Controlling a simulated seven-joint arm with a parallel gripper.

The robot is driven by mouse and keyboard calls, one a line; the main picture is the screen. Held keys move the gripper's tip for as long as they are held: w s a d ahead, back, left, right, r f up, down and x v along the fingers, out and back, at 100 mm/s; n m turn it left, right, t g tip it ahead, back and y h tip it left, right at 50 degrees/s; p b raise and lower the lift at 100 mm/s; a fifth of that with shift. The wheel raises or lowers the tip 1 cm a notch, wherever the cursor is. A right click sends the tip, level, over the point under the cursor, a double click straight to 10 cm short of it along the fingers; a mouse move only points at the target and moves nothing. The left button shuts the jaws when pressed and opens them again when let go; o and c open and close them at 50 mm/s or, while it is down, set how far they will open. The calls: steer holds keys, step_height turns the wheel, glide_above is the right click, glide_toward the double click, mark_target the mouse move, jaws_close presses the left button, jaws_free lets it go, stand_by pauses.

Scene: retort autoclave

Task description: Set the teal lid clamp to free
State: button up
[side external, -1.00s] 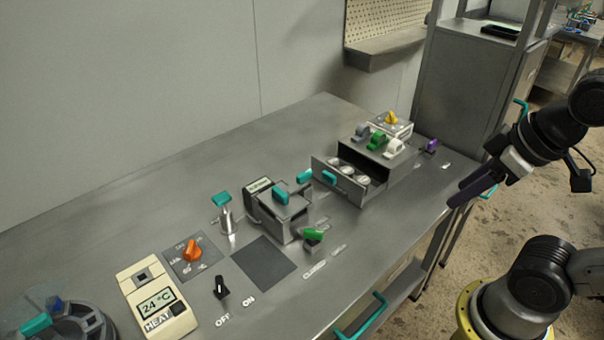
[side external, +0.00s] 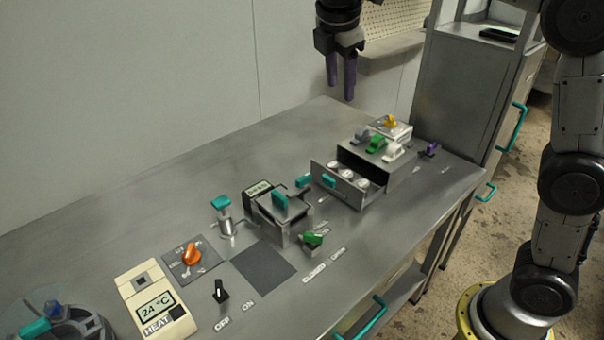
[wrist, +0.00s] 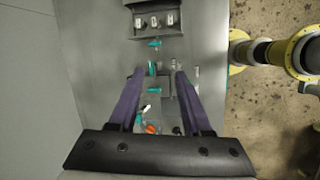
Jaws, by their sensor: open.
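Several teal parts show, and I cannot tell for certain which is the lid clamp. A teal-topped metal post (side external: 221,202) stands to the left. A teal handle (side external: 35,327) sits on a round grey vessel at the lower left, partly cut off. Their labels are too small to read. My gripper (side external: 341,90) is open and empty, pointing down high above the bench's far side. Its fingers also show in the wrist view (wrist: 159,72).
A drawer unit (side external: 375,165) with an open drawer and coloured levers stands right of middle. An orange dial (side external: 191,254), a black switch (side external: 221,292), a green lever (side external: 313,238) and a cream heat panel (side external: 155,303) line the front. The bench's back left is clear.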

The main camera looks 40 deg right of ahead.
steer(key=w+a+f+n+g, duration=0.15)
steer(key=w+a+f, duration=0.25)
steer(key=w+f, duration=0.4)
steer(key=h, duration=0.1)
glide_toward(304, 177)
steer(key=shift+n+g, duration=0.25)
steer(key=shift+n, duration=0.1)
steer(key=x, duration=0.8)
steer(key=shift+w+d+f, duration=0.1)
steer(key=shift+w+f, duration=0.2)
steer(key=shift+f, duration=0.05)
jaws_close()
